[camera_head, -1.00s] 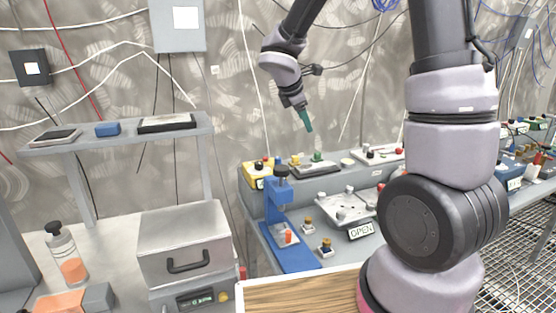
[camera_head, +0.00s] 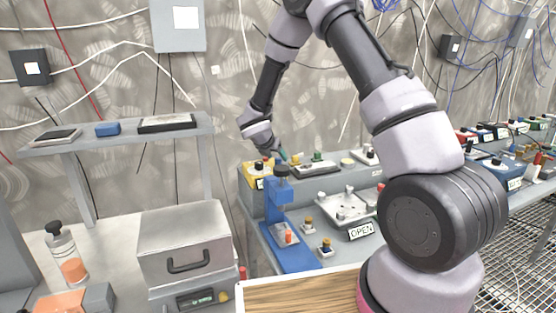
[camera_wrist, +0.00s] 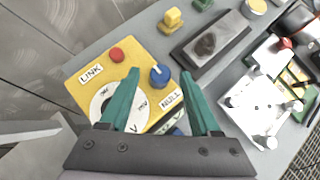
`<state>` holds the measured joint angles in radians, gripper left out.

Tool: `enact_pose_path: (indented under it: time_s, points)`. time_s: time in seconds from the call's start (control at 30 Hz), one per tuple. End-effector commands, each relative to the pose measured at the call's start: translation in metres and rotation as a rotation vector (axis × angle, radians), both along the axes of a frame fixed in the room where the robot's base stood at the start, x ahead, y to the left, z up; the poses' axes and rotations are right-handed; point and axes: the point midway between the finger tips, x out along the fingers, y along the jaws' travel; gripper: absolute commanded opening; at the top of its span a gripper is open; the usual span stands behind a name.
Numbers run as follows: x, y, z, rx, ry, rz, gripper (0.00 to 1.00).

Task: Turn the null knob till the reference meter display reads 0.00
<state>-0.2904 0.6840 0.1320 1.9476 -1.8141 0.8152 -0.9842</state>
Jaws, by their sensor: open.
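A yellow box (camera_head: 250,176) stands at the left end of the grey bench; it fills the left of the wrist view (camera_wrist: 84,88). On it are a blue null knob (camera_wrist: 160,76) beside a NULL label (camera_wrist: 171,99), a red button (camera_wrist: 116,55) by a LINK label, and a white dial (camera_wrist: 100,100) partly hidden by a finger. My gripper (camera_wrist: 160,74) is open, its two teal fingertips either side of the blue knob in the wrist view, with gaps showing. I cannot tell how far above the knob they are. I see no readable meter display.
A white plate with posts (camera_head: 343,204) and an OPEN sign (camera_head: 361,231) lie to the right.

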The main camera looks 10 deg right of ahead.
Motion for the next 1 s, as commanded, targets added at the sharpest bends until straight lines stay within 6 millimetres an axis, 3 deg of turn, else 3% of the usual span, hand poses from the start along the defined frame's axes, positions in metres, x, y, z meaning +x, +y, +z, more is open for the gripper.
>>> enact_pose_path:
  time_s: [0.2,0.53,0.57,0.7,0.73,1.0]
  points:
    - [0.014,-0.010,-0.017,0.000,0.000,-0.001,0.64]
    - [0.017,-0.011,-0.020,0.001,0.000,-0.001,0.64]
    - [0.017,-0.011,-0.020,0.001,0.000,-0.001,0.60]
    - [0.016,-0.011,-0.020,0.001,0.000,-0.001,0.06]
    - [0.016,-0.011,-0.020,0.001,0.000,-0.001,0.00]
    - [0.016,-0.011,-0.020,0.001,-0.001,-0.016,0.00]
